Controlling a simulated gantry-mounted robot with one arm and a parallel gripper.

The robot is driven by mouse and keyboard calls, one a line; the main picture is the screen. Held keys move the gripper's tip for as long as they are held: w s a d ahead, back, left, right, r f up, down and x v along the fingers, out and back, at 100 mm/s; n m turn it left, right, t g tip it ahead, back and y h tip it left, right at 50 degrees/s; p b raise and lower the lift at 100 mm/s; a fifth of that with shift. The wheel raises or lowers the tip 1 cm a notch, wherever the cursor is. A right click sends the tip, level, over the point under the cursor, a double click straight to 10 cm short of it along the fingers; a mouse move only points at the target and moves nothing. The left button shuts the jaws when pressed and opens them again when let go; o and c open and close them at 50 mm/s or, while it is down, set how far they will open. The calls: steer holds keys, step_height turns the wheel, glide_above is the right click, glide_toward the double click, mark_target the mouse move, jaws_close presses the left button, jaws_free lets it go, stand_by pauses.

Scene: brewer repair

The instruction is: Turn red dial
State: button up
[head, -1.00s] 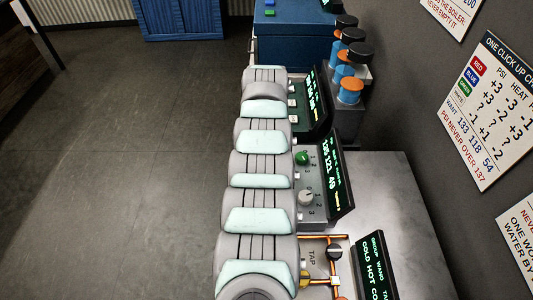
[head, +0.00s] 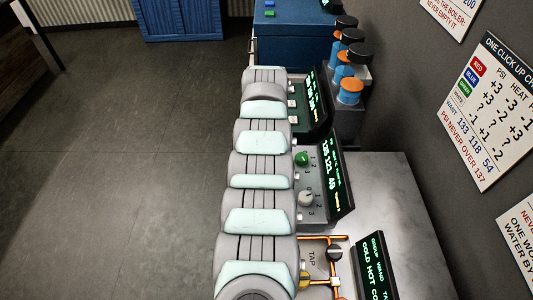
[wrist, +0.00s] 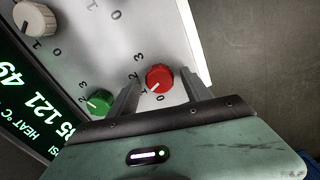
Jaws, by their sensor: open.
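The red dial (wrist: 160,78) is on the pale panel in the wrist view, with numbers printed around it. A light mark on its face points toward the lower left. My gripper (wrist: 160,74) is open, with one finger on each side of the red dial. A gap shows between the dial and the right finger; I cannot tell whether the left finger touches it. In the head view my arm hides the red dial and my fingers.
The green dial (wrist: 99,100) sits close beside my left finger. A white dial (wrist: 33,19) is farther up the panel. A lit display (wrist: 22,85) borders the panel on the left. Copper pipes (head: 335,238) and a second display (head: 373,262) stand nearer in the head view.

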steer(key=shift+r, duration=0.1)
step_height(320, 180, up, 11)
steer(key=p, duration=0.1)
steer(key=shift+p, duration=0.35)
stand_by(0.4)
